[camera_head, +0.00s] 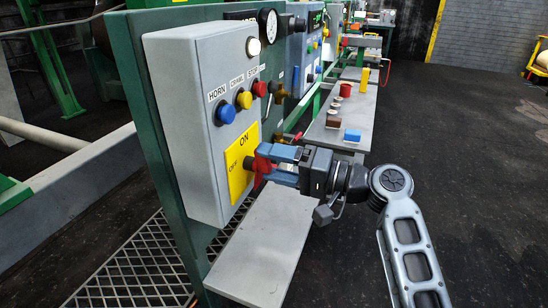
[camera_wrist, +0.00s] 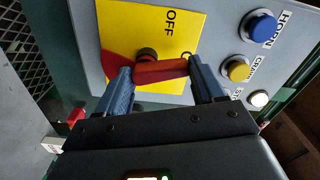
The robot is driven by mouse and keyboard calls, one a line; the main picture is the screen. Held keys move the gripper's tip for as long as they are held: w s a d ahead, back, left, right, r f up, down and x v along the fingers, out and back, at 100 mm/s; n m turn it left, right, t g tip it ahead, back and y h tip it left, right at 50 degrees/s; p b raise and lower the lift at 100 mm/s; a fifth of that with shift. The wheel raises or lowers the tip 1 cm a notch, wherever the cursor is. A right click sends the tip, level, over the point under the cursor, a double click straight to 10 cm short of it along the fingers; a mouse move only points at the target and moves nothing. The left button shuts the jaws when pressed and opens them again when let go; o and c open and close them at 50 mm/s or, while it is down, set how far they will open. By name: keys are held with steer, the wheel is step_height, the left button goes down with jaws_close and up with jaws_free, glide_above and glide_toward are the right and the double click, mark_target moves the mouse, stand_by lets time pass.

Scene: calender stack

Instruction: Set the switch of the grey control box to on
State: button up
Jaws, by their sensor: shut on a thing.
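The grey control box (camera_head: 200,120) is fixed to a green panel. Its yellow plate (camera_head: 236,165) is marked ON at the top and OFF at the left; it also shows in the wrist view (camera_wrist: 150,25). The red switch (camera_head: 263,160) stands out from the plate. My gripper (camera_head: 272,164) is shut on the switch from the front. In the wrist view, the red switch (camera_wrist: 162,72) lies between the two fingers, with one end near the partly hidden ON label. Which end is its pointer I cannot tell.
Blue, yellow and red buttons (camera_head: 243,99) and a white lamp (camera_head: 253,47) sit above the plate. A grey shelf (camera_head: 262,250) is below my gripper. A bench (camera_head: 338,120) with small coloured objects stands beyond.

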steer(key=shift+w+d+m+p, duration=0.15)
steer(key=shift+m+p, duration=0.35)
steer(key=shift+m, duration=0.35)
steer(key=shift+w+m+p, duration=0.1)
steer(key=shift+m+p, duration=0.4)
steer(key=shift+m, duration=0.35)
steer(key=o, duration=1)
steer(key=shift+o, duration=0.2)
steer(key=b+v, duration=0.1)
steer(key=v, duration=0.6)
steer(key=shift+d+b, duration=0.35)
steer(key=shift+s, duration=0.1)
